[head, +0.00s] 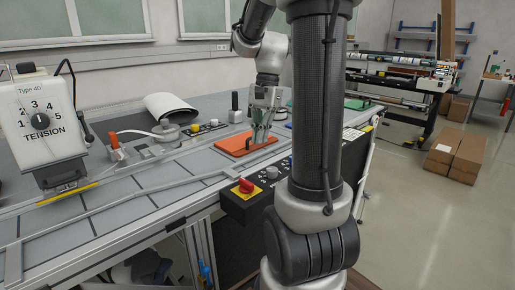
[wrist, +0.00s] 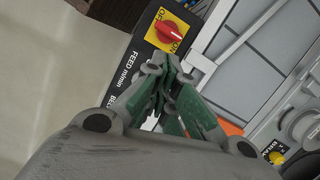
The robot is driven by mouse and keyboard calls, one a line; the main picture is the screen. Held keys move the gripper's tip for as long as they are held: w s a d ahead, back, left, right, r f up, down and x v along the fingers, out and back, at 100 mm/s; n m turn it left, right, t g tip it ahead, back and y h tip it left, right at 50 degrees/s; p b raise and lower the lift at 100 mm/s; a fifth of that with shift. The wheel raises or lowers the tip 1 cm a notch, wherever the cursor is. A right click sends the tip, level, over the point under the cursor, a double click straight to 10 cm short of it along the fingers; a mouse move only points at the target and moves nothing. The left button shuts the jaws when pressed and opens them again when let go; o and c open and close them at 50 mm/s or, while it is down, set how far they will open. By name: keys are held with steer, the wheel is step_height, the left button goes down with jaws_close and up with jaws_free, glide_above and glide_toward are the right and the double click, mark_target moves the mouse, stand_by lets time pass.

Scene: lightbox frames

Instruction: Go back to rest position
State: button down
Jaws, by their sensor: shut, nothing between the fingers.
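My gripper (head: 258,141) is shut and empty, pointing down at the orange pad (head: 232,146) on the grey worktable, on the far side of my arm in the head view. I cannot tell whether the fingertips touch the pad. In the wrist view my gripper (wrist: 172,66) shows its green-sided fingers together, with a sliver of the orange pad (wrist: 230,128) beyond them. My upright arm link hides part of the table in the head view.
The table's front panel carries a red-and-yellow switch (head: 245,187), also in the wrist view (wrist: 168,31). A tension unit (head: 41,118) stands at left. Cardboard boxes (head: 456,156) stand right; nearby floor is clear.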

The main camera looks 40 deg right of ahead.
steer(key=shift+r, duration=0.15)
steer(key=shift+d, duration=0.1)
stand_by(0.4)
steer(key=s+a+r+n+t+h, duration=0.2)
steer(key=s+a+n+t, duration=0.3)
steer(key=s+a+n, duration=0.4)
steer(key=s+r+n, duration=0.1)
steer(key=s+n, duration=0.1)
steer(key=n, duration=0.3)
steer(key=shift+s+h, duration=0.3)
stand_by(0.6)
